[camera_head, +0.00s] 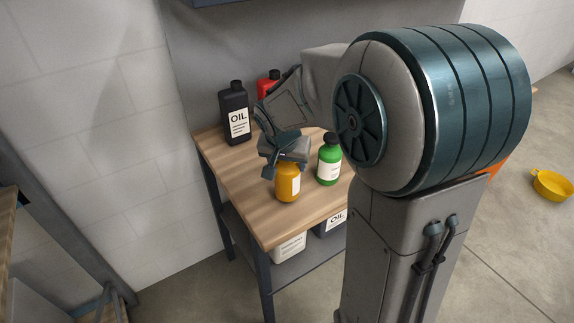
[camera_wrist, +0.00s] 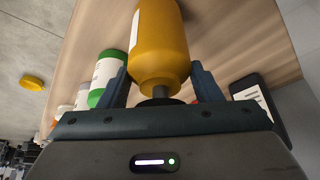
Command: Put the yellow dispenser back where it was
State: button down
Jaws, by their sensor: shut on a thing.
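The yellow dispenser (camera_head: 287,188) is an orange-yellow bottle with a white label, at the front part of the wooden tabletop in the head view. My gripper (camera_head: 286,162) is over its top, shut on it. In the wrist view the dispenser (camera_wrist: 158,55) sits between the two fingers of my gripper (camera_wrist: 163,82), its dark neck toward the palm. The dispenser's top is hidden behind the gripper in the head view. I cannot tell whether its base touches the table.
On the wooden table (camera_head: 240,180), a green bottle (camera_head: 329,163) stands just right of the dispenser. A black oil bottle (camera_head: 236,120) and a red container (camera_head: 267,84) stand farther back. A lower shelf holds more containers. A yellow basin (camera_head: 552,184) lies on the floor at right.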

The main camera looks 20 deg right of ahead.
jog(key=shift+f, duration=0.6)
jog(key=shift+f, duration=0.2)
jog(key=shift+c, duration=2.2)
grip_release()
jog(key=shift+r, duration=0.15)
jog(key=b+v, duration=0.1)
jog(key=v, duration=1.1)
jog(key=s+d+f+n+y, duration=0.1)
jog(key=s+f+n, duration=0.1)
jog(key=s, duration=0.6)
jog(key=s+d+f+n+g+y, duration=0.1)
jog(key=s+f+n, duration=0.2)
jog(key=s, duration=0.6)
jog(key=shift+f, duration=0.85)
